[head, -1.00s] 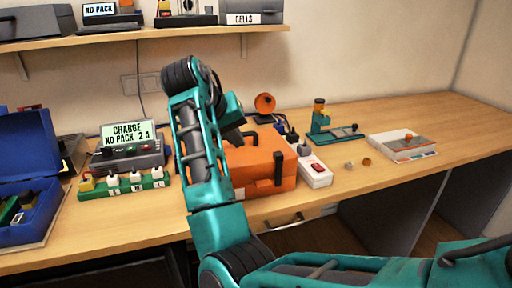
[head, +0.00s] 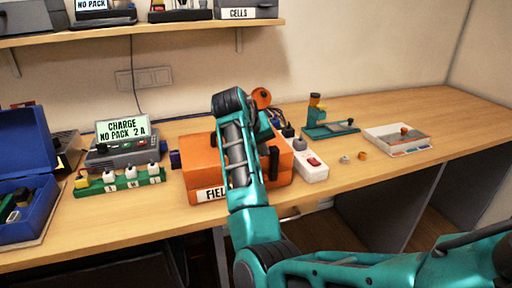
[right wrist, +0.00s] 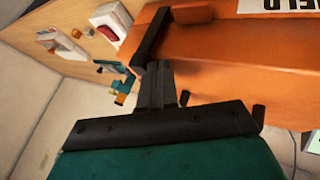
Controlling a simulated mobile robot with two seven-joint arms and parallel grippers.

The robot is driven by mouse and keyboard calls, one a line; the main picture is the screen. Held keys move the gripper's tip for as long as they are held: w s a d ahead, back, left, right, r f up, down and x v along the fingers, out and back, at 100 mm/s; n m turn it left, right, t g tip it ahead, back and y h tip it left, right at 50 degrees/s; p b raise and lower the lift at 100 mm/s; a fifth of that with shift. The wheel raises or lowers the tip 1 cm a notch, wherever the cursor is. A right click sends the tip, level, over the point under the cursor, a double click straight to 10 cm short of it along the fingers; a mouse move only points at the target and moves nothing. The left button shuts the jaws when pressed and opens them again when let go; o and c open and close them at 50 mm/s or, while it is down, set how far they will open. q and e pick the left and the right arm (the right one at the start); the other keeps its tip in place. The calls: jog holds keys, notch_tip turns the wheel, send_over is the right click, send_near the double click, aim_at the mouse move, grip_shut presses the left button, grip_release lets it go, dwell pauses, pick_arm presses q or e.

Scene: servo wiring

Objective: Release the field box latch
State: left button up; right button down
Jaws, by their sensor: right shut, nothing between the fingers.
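The orange field box (head: 202,165) stands closed on the bench, its white label partly hidden behind my right arm. A black bar (head: 273,163) stands upright at the box's right front; I cannot tell whether it is the latch or a handle. In the right wrist view, a black bar (right wrist: 151,36) crosses the orange box (right wrist: 225,55). My right gripper (right wrist: 157,72) is shut and empty, its tips close to the lower end of that bar; contact is unclear. In the head view my right arm hides most of this gripper. My left gripper is out of view.
A white power strip (head: 312,165) with a red switch stands close right of the box. A green strip (head: 118,182) and a charger (head: 124,150) reading "NO PACK" are left. A blue open case (head: 28,180) is far left.

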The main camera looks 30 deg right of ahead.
jog(key=shift+d, duration=0.1)
jog(key=d, duration=0.2)
jog(key=shift+s+d, duration=0.3)
jog(key=shift+s, duration=0.1)
